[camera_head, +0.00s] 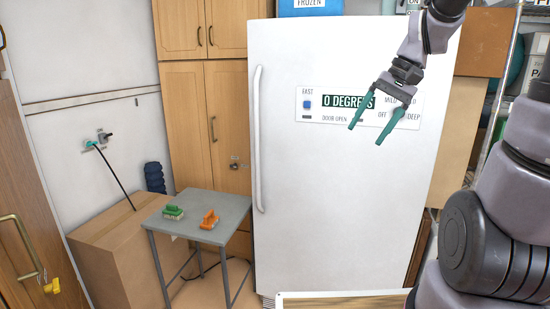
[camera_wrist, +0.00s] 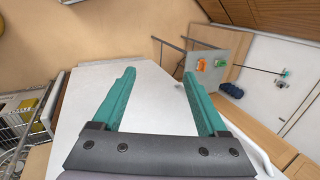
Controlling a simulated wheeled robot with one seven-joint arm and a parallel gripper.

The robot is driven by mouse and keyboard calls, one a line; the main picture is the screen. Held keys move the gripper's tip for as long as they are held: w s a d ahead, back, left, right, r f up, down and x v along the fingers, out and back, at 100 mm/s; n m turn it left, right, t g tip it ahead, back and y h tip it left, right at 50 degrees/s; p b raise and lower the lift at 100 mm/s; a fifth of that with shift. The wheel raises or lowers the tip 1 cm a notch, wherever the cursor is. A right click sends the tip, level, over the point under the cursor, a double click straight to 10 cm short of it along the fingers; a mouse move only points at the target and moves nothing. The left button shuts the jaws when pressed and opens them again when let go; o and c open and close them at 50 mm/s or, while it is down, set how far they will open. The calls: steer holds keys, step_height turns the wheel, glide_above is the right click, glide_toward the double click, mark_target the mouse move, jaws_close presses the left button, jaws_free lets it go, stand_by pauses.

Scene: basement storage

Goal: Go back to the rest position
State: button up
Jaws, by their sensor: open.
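My gripper (camera_head: 370,122) is open and empty, with two teal fingers spread apart. In the head view it hangs in front of the white freezer (camera_head: 330,215), over its control panel (camera_head: 345,105). The wrist view shows both fingers of my gripper (camera_wrist: 160,100) with nothing between them and the white freezer surface (camera_wrist: 155,85) behind. My arm reaches in from the right side of the head view.
A small grey table (camera_head: 205,228) left of the freezer holds a green brush-like item (camera_head: 173,212) and an orange one (camera_head: 209,220). A cardboard box (camera_head: 115,245) stands beside it. Wooden cabinets (camera_head: 185,90) stand behind. A shelf edge is at right.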

steer(key=s+d+r+t+h, duration=0.2)
steer(key=s+d+r+t, duration=0.1)
steer(key=s+r+t, duration=0.3)
steer(key=shift+s+r+m+h, duration=0.3)
steer(key=shift+s+r+h, duration=0.15)
steer(key=shift+s, duration=0.7)
